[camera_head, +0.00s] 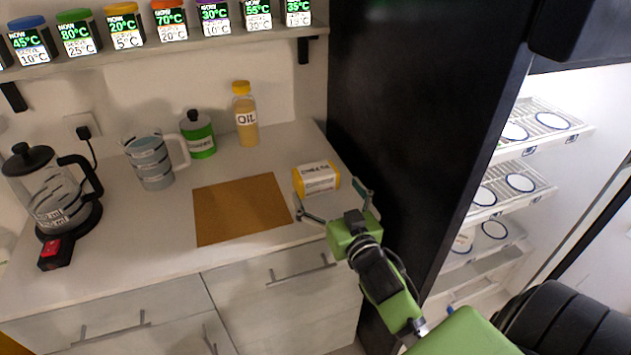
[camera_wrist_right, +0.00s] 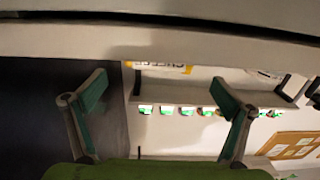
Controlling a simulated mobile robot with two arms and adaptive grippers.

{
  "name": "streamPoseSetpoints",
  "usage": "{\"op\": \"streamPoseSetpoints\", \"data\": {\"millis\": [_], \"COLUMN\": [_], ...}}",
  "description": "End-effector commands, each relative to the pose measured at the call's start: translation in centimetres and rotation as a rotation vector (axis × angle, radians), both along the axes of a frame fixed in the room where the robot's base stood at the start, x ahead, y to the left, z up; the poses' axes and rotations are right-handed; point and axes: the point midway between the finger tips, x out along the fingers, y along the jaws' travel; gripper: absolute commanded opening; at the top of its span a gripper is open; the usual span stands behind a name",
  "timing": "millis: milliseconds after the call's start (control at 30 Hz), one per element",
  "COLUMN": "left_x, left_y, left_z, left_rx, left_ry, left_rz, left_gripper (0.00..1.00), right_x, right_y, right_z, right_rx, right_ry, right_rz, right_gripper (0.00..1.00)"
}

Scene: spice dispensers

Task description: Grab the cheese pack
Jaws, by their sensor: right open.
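The cheese pack (camera_head: 317,178) is a yellow block with a white printed label. It lies on the counter near its right end, beside the brown board. In the right wrist view a thin strip of the pack (camera_wrist_right: 165,68) shows just past the pale counter edge, which hides the rest. My right gripper (camera_head: 335,203) is open and empty at the counter's front edge. Its two fingers are spread, pointing at the pack, and appear apart from it. The fingers also show in the right wrist view (camera_wrist_right: 160,98), one on each side of the pack. My left gripper is not in view.
A tall black panel (camera_head: 420,120) stands close right of the pack. Drawers lie below the edge.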

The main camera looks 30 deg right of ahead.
Motion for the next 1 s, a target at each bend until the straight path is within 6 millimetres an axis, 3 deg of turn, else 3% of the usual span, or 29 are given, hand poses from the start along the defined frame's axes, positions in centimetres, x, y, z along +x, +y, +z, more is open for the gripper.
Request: {"op": "streamPoseSetpoints", "data": {"millis": [167,433,767,933,1000], "left_x": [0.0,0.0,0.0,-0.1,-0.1], "left_y": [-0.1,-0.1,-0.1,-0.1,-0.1], "left_z": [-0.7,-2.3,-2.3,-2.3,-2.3], "left_rx": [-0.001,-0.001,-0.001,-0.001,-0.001], "left_ry": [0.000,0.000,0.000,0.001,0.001], "left_rz": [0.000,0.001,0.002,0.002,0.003], "left_gripper": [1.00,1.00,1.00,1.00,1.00], "right_x": [1.2,4.8,5.4,5.4,5.4], "right_y": [-0.3,-1.2,-1.4,-1.4,-1.4], "right_z": [-0.3,-0.6,-0.4,-0.5,-0.5], "right_rx": [-0.002,-0.001,0.001,0.000,0.000], "right_ry": [-0.001,-0.001,0.002,0.002,0.002], "right_rz": [0.001,0.001,0.001,0.000,0.000], "right_gripper": [0.96,0.96,0.96,0.52,0.48]}}
